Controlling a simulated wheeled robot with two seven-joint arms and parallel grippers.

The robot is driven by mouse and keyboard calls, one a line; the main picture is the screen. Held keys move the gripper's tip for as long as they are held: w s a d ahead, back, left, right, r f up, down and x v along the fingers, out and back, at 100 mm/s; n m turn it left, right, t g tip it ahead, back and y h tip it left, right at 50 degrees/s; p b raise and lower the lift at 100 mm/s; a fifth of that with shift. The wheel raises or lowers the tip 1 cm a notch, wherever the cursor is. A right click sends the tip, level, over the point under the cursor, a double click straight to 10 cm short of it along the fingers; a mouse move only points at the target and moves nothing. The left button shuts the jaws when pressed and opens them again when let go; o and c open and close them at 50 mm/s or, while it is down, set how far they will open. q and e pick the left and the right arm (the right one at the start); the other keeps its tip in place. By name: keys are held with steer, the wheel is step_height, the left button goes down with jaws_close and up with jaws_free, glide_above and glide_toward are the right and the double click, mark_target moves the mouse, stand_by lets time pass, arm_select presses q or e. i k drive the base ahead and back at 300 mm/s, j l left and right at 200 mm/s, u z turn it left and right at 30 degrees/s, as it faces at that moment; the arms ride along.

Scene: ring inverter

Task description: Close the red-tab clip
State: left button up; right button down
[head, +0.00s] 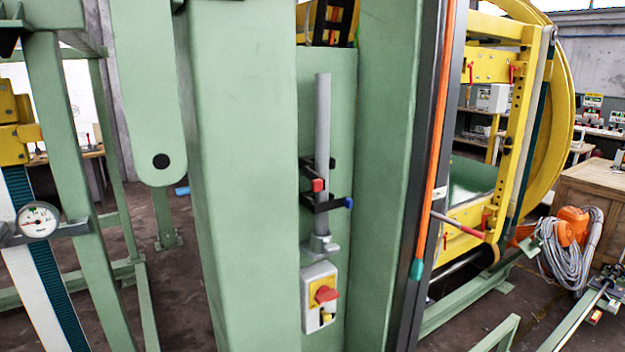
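The red-tab clip (318,185) is a small dark bracket with a red tab, mounted at the grey vertical rod (323,120) in the recess of the green column. Its red tab faces me, in front of the rod. Whether the clip is open or closed is too small to tell. Just below it is a similar dark clip with a blue tab (348,203), its tab pointing right. Neither of my grippers shows in the head view.
Below the rod is a grey and yellow switch box (319,297) with a red knob. Green column walls (240,150) flank the recess. An orange strip (436,130) runs along the right edge. A pressure gauge (38,220) is at left, a coiled cable (572,250) at right.

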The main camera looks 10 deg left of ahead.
mark_target(318, 182)
steer(key=i+l+u, duration=0.1)
steer(key=u, duration=0.15)
steer(key=i+l+u, duration=0.1)
steer(key=u, duration=0.15)
steer(key=k+l+u, duration=0.2)
steer(key=l+u, duration=0.25)
steer(key=k+l+u, duration=0.15)
steer(key=u, duration=0.3)
steer(key=k, duration=0.05)
